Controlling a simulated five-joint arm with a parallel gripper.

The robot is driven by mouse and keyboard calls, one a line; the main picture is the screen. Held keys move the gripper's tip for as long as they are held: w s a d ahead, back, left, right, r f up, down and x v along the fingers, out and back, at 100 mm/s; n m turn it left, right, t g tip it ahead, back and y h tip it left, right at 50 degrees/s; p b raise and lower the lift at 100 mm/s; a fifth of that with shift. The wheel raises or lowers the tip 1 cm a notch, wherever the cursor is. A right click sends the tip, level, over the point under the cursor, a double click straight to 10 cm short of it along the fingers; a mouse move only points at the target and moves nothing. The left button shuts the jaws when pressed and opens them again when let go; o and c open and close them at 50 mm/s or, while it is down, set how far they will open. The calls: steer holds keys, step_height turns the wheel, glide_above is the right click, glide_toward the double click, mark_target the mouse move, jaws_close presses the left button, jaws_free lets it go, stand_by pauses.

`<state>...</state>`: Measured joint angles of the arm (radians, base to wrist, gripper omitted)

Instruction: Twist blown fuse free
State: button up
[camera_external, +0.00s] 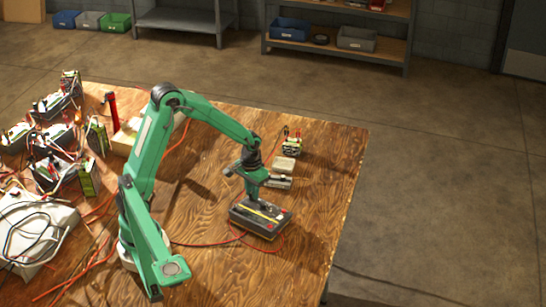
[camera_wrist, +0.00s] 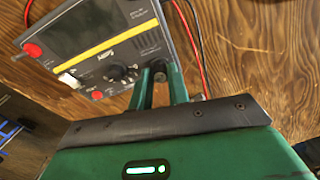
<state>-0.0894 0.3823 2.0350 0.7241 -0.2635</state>
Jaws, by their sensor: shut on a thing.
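A dark grey charger box (camera_external: 248,222) with a yellow stripe lies on the wooden table, under my gripper (camera_external: 258,204). In the wrist view the charger (camera_wrist: 75,30) shows a black dial, red knobs and a small pale lit part. My green gripper (camera_wrist: 160,82) points down at the edge of the charger's face, its two fingers close together. A small round grey end (camera_wrist: 160,76) shows between the fingertips, which I take for the fuse; its body and socket are mostly hidden by the fingers. The gripper is shut on it.
Red and black cables run over the table (camera_external: 300,262) beside the charger. Small boxes (camera_external: 280,173) and a battery-like block (camera_external: 291,147) stand behind it. Several battery units and wires crowd the left side (camera_external: 50,175). The table's right front is clear.

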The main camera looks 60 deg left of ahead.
steer(key=shift+n, duration=0.8)
steer(key=o, duration=0.9)
steer(key=shift+c, duration=0.2)
steer(key=shift+r, duration=0.1)
steer(key=shift+r, duration=2.95)
